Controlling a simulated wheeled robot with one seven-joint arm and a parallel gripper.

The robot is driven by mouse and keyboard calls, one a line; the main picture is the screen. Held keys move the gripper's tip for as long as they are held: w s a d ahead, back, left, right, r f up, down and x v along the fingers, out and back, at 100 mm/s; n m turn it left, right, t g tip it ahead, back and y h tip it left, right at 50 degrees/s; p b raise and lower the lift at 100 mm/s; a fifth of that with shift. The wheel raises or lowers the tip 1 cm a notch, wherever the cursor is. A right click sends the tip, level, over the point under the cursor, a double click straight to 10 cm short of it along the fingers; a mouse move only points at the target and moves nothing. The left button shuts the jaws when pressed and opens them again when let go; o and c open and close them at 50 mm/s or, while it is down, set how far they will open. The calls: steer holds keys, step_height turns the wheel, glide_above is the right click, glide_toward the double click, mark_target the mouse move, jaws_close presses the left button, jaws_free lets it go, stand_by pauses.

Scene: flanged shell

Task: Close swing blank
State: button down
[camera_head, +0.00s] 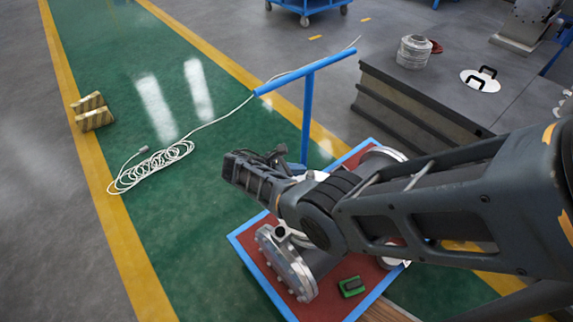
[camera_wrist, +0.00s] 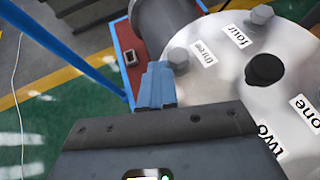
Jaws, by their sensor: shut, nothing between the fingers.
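A round grey metal disc (camera_wrist: 235,75) fills the right of the wrist view. It has bolt heads, a dark round knob near its middle and labels reading one, two, three and four. A dark cylinder (camera_wrist: 165,20) is behind it. In the head view a grey flanged disc (camera_head: 287,265) stands on edge on the red-topped table (camera_head: 330,300). I cannot tell which plate is the swing blank. My gripper (camera_wrist: 158,75) shows blue fingers, shut and empty, beside the disc's left edge; contact is unclear. In the head view my arm hides much of the shell.
A blue T-shaped post (camera_head: 308,105) rises behind the table. A white cable (camera_head: 155,165) lies coiled on the green floor. Striped blocks (camera_head: 92,112) stand at the left. A dark bench (camera_head: 430,100) is at the back right. A small green-black box (camera_head: 352,286) lies on the table.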

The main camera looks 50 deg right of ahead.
steer(key=shift+s+d+p, duration=0.2)
steer(key=shift+s+p, duration=0.1)
steer(key=shift+s, duration=0.4)
steer(key=shift+s+d+p, duration=0.2)
steer(key=shift+s+p, duration=0.05)
steer(key=shift+s, duration=0.4)
steer(key=shift+v, duration=3.9)
steer(key=shift+s+f, duration=0.1)
